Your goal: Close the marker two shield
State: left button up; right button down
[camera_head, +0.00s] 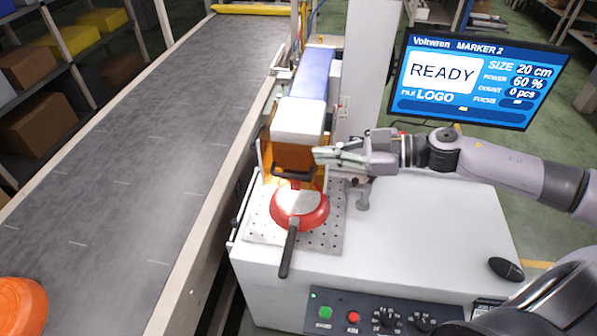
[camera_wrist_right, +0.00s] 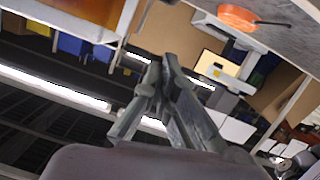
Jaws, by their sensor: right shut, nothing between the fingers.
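The marker two shield (camera_head: 289,154) is a see-through amber panel under the white marker head in the head view. Its dark handle bar (camera_head: 292,176) is at the lower front edge, above the red pan (camera_head: 299,208). The pan lies on a perforated plate (camera_head: 262,232), its black handle pointing toward me. My right gripper (camera_head: 318,156) is shut and empty, with its fingertips close to the shield's right side; I cannot tell if they touch. Its closed fingers also show in the right wrist view (camera_wrist_right: 163,65). My left gripper is not in view.
A monitor (camera_head: 480,80) reads "MARKER 2" and "READY". The conveyor (camera_head: 110,180) runs along the left, with an orange pan (camera_head: 22,305) at its near end. A control panel (camera_head: 375,318) with buttons is at the front. A black mouse (camera_head: 506,269) lies on the otherwise clear white top.

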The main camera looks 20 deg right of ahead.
jog(key=p, duration=0.2)
send_over(299, 176)
notch_tip(299, 176, down, 4)
jog(key=b, duration=0.4)
jog(key=shift+s+a+f, duration=0.1)
jog(key=shift+f, duration=0.1)
jog(key=shift+f+b, duration=0.45)
jog(key=shift+b, duration=0.5)
notch_tip(299, 176, down, 14)
jog(key=b, duration=0.4)
jog(key=shift+d, duration=0.25)
